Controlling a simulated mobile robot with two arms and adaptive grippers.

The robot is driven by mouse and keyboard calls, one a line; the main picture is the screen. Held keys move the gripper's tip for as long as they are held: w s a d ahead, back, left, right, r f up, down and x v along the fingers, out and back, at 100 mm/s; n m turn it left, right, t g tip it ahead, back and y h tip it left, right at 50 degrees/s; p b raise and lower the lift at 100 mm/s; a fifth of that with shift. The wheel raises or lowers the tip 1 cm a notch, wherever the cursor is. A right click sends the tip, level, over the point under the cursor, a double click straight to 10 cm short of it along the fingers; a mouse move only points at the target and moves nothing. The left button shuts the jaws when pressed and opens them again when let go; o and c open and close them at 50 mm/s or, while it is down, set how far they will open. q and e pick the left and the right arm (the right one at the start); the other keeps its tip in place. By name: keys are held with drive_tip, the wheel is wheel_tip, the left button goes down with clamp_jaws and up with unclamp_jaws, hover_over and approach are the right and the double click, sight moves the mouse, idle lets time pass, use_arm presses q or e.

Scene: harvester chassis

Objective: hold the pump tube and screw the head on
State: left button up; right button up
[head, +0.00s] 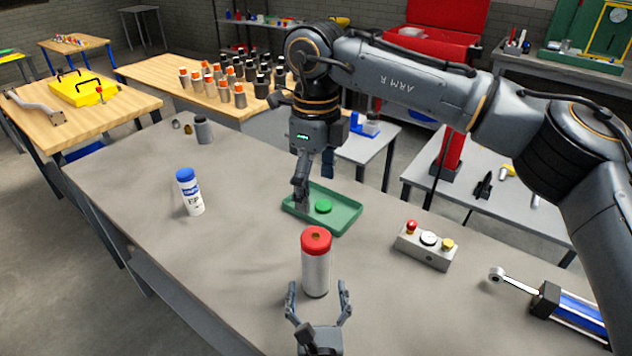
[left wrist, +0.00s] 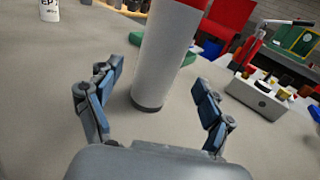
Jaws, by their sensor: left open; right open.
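The pump tube, a silver cylinder with a red top (head: 316,272), stands upright on the grey bench. A dark opening shows in the middle of its red top. My left gripper (head: 318,296) is open in front of the tube, its fingers pointing toward it. In the left wrist view the tube (left wrist: 160,60) stands beyond and between the spread fingers, with nothing gripped. A round green piece (head: 323,206) lies in a green tray (head: 345,222). My right gripper (head: 310,184) is open over the tray's left part, pointing down. I cannot tell which piece is the pump head.
A white bottle with a blue cap (head: 190,192) stands to the left. A button box (head: 426,246) and a blue cylinder with a rod (head: 570,312) lie to the right. Small grey parts (head: 203,130) stand at the back left. The bench between bottle and tube is clear.

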use_arm(q)
drive_tip(key=s, duration=0.6)
drive_tip(key=shift+d, duration=0.1)
drive_tip(key=shift+w, duration=0.1)
